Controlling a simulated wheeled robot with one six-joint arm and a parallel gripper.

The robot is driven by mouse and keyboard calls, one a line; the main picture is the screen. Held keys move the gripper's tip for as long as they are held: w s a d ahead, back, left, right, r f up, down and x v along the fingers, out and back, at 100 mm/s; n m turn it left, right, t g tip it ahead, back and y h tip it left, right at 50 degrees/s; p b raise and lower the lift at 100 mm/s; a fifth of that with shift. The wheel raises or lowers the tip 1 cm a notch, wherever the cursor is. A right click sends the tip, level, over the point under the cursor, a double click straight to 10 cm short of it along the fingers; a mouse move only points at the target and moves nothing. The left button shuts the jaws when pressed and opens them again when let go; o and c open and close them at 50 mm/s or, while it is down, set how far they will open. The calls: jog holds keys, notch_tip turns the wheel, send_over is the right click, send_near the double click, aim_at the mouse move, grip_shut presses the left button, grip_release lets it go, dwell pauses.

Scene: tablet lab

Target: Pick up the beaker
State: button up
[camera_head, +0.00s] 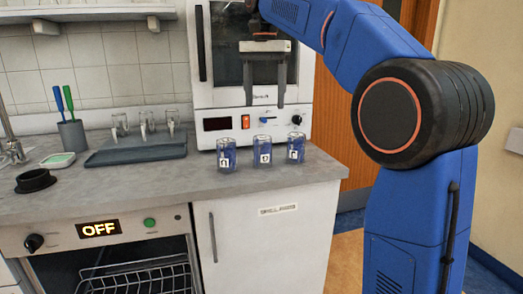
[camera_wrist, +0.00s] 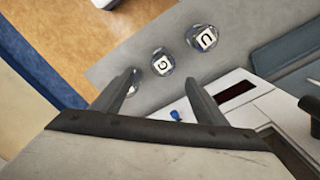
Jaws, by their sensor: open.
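Three small glass beakers with blue contents and black-and-white letter labels stand in a row near the counter's right end: a left one (camera_head: 227,156), a middle one (camera_head: 263,152) and a right one (camera_head: 296,148). The frames do not show which one is meant. My gripper (camera_head: 265,102) is open and empty, fingers pointing down, in front of the white machine and above the row. In the wrist view, two beakers (camera_wrist: 202,38) (camera_wrist: 162,61) show clearly beyond my gripper (camera_wrist: 160,79); a third is partly hidden behind the left finger.
The white machine (camera_head: 219,152) stands right behind the beakers. A dark tray (camera_head: 135,153) with several clear glasses lies to the left. A tool cup (camera_head: 72,135), a green-filled dish (camera_head: 58,159) and a black ring (camera_head: 36,181) are farther left. Counter between tray and beakers is clear.

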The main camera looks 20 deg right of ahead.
aim_at(264, 138)
notch_tip(264, 138, down, 12)
jog(key=shift+r, duration=0.1)
jog(key=shift+w+a+f, duration=0.1)
jog(key=shift+w+f, duration=0.1)
jog(key=shift+f, duration=1.1)
jog(key=shift+w+f, duration=0.2)
jog(key=shift+f, duration=1.1)
jog(key=c, duration=1.2)
